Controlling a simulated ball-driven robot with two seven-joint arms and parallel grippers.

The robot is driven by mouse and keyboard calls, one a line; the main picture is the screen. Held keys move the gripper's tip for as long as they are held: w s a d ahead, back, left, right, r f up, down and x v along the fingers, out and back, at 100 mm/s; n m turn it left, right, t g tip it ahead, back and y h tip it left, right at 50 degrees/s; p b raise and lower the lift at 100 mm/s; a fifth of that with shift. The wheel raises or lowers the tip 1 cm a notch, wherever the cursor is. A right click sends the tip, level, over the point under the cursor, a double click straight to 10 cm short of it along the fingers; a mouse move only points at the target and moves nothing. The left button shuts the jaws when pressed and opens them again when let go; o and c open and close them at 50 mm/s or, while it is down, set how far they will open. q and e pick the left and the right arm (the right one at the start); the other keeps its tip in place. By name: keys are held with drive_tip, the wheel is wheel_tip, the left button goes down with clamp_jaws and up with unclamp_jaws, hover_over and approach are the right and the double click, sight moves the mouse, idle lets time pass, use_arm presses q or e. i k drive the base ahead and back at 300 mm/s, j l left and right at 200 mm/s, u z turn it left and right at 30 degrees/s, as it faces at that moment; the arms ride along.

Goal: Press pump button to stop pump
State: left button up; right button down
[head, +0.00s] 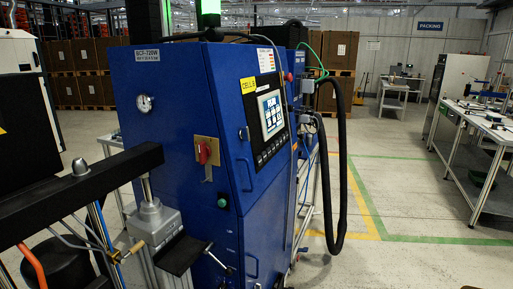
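A tall blue control cabinet (168,100) stands in the middle of the head view. On its front are a red rotary switch (204,152) on a yellowish plate and a small round green button (222,201) lower down. Its angled panel carries a lit screen (271,114) with several keys below. I cannot tell which control is the pump button. A grey pump block (152,223) with a brass fitting sits left of the cabinet, under a thick black beam (75,190). Neither gripper can be made out; small dark shapes at the bottom edge are too cut off to identify.
A thick black hose (341,190) hangs in a loop right of the cabinet. A dark plate (181,254) and a lever stick out at its lower front. The floor (420,200) at right is open, with green and yellow lines. A workbench (480,125) stands far right.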

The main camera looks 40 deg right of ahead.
sight(264, 154)
drive_tip(key=i+l, duration=0.1)
drive_tip(key=l, duration=0.65)
drive_tip(key=i+l, duration=0.1)
drive_tip(key=l, duration=0.6)
drive_tip(key=u, duration=0.05)
